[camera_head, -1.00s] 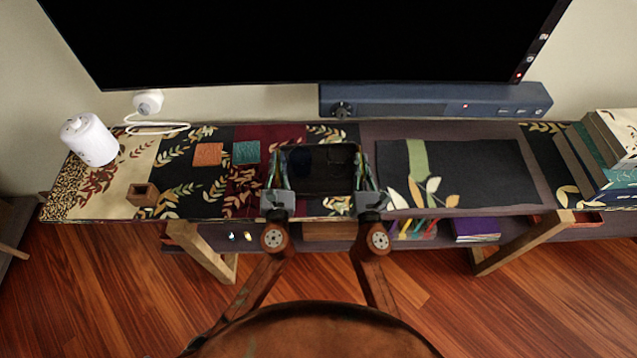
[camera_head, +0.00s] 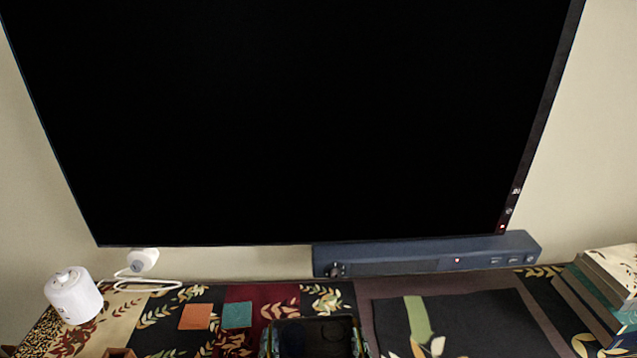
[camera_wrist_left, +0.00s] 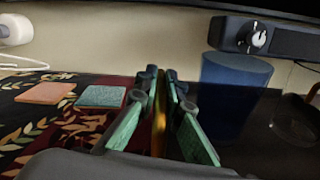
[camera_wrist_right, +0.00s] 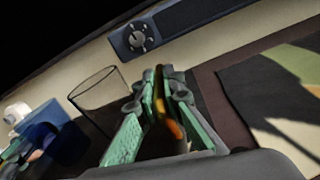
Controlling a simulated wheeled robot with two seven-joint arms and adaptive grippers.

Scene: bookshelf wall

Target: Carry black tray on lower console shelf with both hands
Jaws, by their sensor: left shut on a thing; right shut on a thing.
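The black tray (camera_head: 313,321) is at the bottom edge of the head view, its near part cut off. A blue cup (camera_wrist_left: 232,92) and a clear glass (camera_wrist_right: 97,92) stand on it. My left gripper (camera_head: 269,338) is at the tray's left side, shut on its edge. It also shows in the left wrist view (camera_wrist_left: 161,88). My right gripper (camera_head: 358,340) is shut on the right edge and also shows in the right wrist view (camera_wrist_right: 163,84). The lower shelf is out of view, and I cannot tell the tray's height above the console top.
A large screen (camera_head: 300,120) and a blue soundbar (camera_head: 425,257) stand behind. A white canister (camera_head: 73,296) is at the left; orange (camera_head: 195,316) and teal (camera_head: 237,315) coasters lie left of the tray.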

